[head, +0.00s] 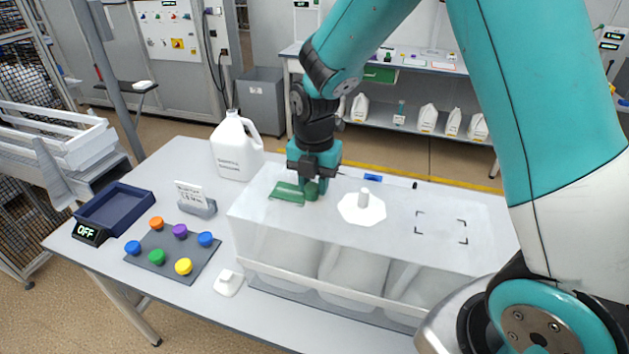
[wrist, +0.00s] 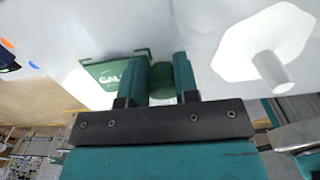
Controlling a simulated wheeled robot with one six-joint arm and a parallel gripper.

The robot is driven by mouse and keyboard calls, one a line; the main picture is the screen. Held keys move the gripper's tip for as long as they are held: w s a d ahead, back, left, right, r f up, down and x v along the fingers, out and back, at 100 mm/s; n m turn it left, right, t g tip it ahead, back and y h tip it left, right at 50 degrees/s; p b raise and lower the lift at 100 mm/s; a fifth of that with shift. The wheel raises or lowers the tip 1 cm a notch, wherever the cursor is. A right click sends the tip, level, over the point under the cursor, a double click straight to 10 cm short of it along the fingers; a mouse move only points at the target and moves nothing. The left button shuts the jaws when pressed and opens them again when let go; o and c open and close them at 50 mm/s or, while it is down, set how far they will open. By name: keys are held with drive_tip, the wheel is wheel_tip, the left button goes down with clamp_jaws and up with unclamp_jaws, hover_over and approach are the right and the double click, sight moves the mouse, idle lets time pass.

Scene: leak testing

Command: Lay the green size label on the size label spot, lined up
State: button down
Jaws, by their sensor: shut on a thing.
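The green size label (head: 287,193) is a flat green plate with a round green knob (head: 312,191). It is over the left part of the clear case top (head: 330,222); whether it touches the top I cannot tell. My gripper (head: 308,186) points down and is shut on the knob. In the wrist view the knob (wrist: 162,80) sits between the two fingers, and the plate (wrist: 116,73) shows part of its white lettering. Four black corner marks (head: 441,227) outline an empty spot on the right of the top, likely the size label spot.
A white octagonal plate with a knob (head: 362,208) lies between my gripper and the corner marks. A white jug (head: 236,146) stands behind left. A pad with coloured knobs (head: 173,252), a blue tray (head: 115,208) and a small white knobbed piece (head: 228,282) are at left.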

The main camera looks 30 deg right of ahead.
drive_tip(key=c, duration=0.8)
unclamp_jaws()
